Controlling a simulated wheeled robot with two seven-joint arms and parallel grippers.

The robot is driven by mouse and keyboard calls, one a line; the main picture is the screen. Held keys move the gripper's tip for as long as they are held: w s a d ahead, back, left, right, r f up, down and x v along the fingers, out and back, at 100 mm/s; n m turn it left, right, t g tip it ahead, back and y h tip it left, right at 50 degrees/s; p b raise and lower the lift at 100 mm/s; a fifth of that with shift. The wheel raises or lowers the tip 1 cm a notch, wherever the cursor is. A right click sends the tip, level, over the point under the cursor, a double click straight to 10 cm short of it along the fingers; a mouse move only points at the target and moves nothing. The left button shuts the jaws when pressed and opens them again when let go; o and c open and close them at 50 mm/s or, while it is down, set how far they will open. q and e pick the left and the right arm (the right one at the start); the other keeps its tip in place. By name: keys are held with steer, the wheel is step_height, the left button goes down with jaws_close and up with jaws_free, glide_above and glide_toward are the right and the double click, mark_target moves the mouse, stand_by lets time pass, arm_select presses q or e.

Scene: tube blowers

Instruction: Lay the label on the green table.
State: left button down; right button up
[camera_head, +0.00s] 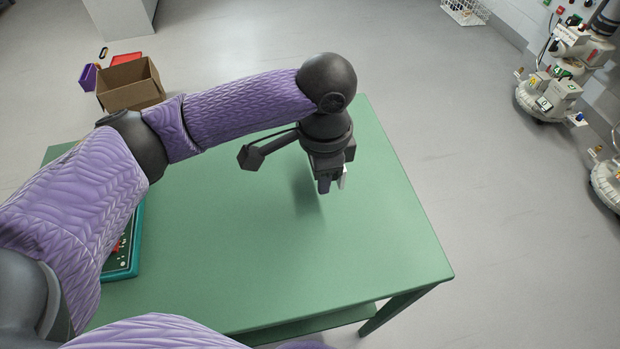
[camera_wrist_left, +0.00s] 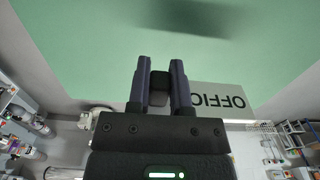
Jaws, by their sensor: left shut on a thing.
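The label (camera_wrist_left: 222,97) is a flat grey plate with dark letters, of which "OFFIC" can be read, upside down in the left wrist view. In the head view only a small pale sliver of it (camera_head: 344,176) shows at the gripper. My left gripper (camera_head: 329,186) is shut on the label and points down above the right part of the green table (camera_head: 390,245). A shadow lies on the tabletop near it. In the left wrist view the fingers (camera_wrist_left: 162,66) hide part of the label. My right gripper is not in view.
A teal-edged board (camera_head: 128,250) lies at the table's left, partly behind my arm. The tabletop under and around the left gripper is clear. A cardboard box (camera_head: 132,85) and a purple bin (camera_head: 89,77) stand beyond the table. Machines (camera_head: 555,90) stand at the right.

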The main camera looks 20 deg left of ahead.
mark_target(320, 202)
arm_select(q)
step_height(320, 202, down, 6)
steer(key=shift+r+b, duration=0.25)
steer(key=shift+b, duration=0.9)
steer(key=shift+r, duration=0.2)
steer(key=c, duration=0.5)
jaws_free()
steer(key=shift+c, duration=0.2)
step_height(320, 202, up, 7)
steer(key=p, duration=0.4)
steer(key=shift+r, duration=0.4)
